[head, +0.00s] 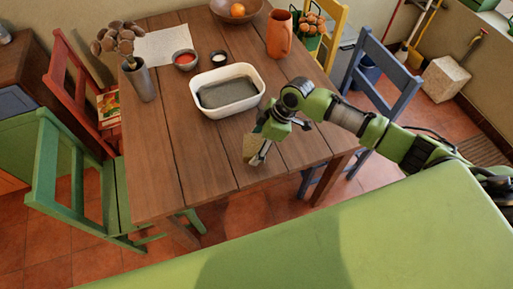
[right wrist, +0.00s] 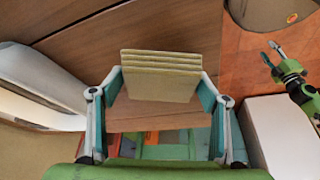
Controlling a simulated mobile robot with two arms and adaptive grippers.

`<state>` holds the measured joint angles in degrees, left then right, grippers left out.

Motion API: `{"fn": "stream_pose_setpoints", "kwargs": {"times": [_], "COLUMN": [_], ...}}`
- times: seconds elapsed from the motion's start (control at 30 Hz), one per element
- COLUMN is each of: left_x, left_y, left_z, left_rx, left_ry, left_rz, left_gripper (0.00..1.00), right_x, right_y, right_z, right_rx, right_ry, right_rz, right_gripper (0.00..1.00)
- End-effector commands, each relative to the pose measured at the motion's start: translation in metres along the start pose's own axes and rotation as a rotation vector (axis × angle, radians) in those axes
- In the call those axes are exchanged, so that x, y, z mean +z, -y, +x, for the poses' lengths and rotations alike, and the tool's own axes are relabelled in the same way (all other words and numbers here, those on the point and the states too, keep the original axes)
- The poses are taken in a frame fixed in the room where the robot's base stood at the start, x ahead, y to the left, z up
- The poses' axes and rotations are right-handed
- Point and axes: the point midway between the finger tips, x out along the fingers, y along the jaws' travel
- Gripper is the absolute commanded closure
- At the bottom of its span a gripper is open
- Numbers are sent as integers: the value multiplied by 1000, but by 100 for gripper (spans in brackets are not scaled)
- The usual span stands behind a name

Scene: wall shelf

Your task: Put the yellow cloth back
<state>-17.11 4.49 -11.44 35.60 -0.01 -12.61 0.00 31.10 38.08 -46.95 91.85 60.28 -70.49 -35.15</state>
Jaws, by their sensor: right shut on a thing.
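The yellow cloth (head: 249,147) is a folded, dull yellow stack in my right gripper (head: 262,156), over the near right part of the wooden table (head: 190,160). In the right wrist view the cloth (right wrist: 160,76) shows its layered folds between the two fingers of my right gripper (right wrist: 161,88), which is shut on it. I cannot tell whether the cloth touches the table. My left gripper is out of the head view; in the right wrist view a gripper on a green arm (right wrist: 274,58), seemingly my left one, has its fingers apart and empty.
A white basin (head: 258,79) with dark contents stands behind the right gripper. Chairs surround the table: green (head: 43,185), red (head: 73,85), blue (head: 390,75). The table's front left is clear.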

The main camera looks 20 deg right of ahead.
Motion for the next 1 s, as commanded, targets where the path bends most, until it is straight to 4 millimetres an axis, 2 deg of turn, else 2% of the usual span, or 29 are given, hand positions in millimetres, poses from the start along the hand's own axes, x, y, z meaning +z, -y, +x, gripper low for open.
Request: {"fn": "stream_pose_setpoints", "kwargs": {"times": [0.3,0.7,0.73,0.77,0.8,1.0], "left_x": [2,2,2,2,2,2], "left_y": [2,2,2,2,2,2], "left_z": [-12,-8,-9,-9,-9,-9], "left_rx": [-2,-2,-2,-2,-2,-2], "left_ry": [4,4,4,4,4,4], "left_rz": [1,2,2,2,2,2], "left_gripper": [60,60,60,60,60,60], "right_x": [12,15,15,15,15,14], "right_y": [-4,-4,-4,-4,-4,-4], "right_z": [31,37,36,36,36,36], "right_rx": [-1,0,1,1,1,0], "right_ry": [1,0,0,0,0,0], "right_rz": [1,0,0,0,0,0], "right_gripper": [55,55,26,19,15,15]}}
